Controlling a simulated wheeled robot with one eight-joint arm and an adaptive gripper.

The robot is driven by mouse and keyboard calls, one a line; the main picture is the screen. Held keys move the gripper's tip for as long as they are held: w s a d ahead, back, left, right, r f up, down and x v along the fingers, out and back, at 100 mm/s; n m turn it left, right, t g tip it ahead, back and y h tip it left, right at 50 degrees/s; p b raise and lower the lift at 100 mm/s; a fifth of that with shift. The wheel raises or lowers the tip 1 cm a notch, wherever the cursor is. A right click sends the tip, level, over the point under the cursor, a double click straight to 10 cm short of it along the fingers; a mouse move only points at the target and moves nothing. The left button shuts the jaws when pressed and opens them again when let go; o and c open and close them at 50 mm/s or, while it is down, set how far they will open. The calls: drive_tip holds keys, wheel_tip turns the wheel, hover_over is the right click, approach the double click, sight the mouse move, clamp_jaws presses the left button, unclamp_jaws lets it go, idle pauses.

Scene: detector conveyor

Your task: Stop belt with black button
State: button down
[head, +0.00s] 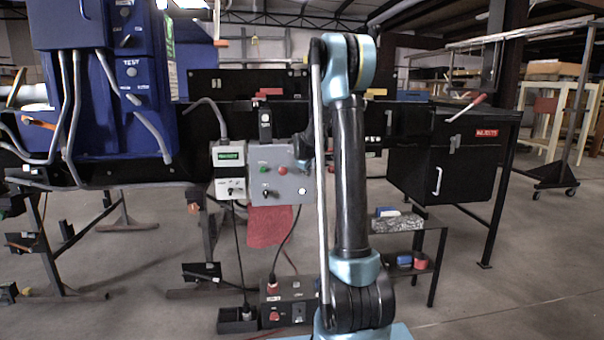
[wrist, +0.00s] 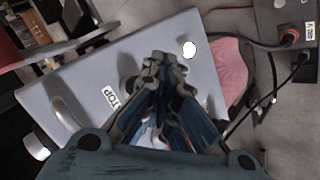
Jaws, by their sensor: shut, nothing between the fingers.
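The grey control box (head: 293,183) hangs below the black conveyor frame in the head view. Its face carries a green button (head: 264,169), a red button (head: 282,170), a small black control (head: 265,193) and a white button (head: 302,190). In the wrist view the grey box (wrist: 75,80) fills the middle, with a STOP label (wrist: 110,97) and the white button (wrist: 189,48). My gripper (wrist: 160,60) is shut and empty in front of the face, right of the label. The fingers hide part of the face; I cannot tell whether they touch the black button.
A white-faced box (head: 229,185) with a green display hangs left of the control box. A red cloth (head: 268,226) hangs below it. A dark power box (head: 289,303) with cables stands low in front. A black rejects cabinet (head: 455,175) is at the right.

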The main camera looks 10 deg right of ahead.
drive_tip(key=s, duration=0.4)
drive_tip(key=shift+s, duration=0.4)
idle(0.4)
drive_tip(key=s+r+m+g, duration=0.2)
drive_tip(key=s+m, duration=0.1)
drive_tip(key=s, duration=1.2)
drive_tip(key=s+f+m+g, duration=0.1)
drive_tip(key=s+f, duration=0.3)
drive_tip(key=s, duration=0.9)
drive_tip(key=s+f+m+g+y, duration=0.1)
drive_tip(key=s+f+m+g, duration=0.1)
drive_tip(key=s, duration=1.1)
drive_tip(key=s+f+m+g, duration=0.1)
drive_tip(key=s+f+m, duration=0.2)
drive_tip(key=s, duration=1)
wheel_tip(320, 180, down, 4)
drive_tip(key=shift+s+a+r+m+g+y, duration=0.2)
drive_tip(key=shift+s+a+m+g+y, duration=0.1)
drive_tip(key=shift+a+m+y, duration=0.15)
drive_tip(key=shift+w, duration=0.1)
drive_tip(key=shift+w+f, duration=0.2)
drive_tip(key=shift+w, duration=0.25)
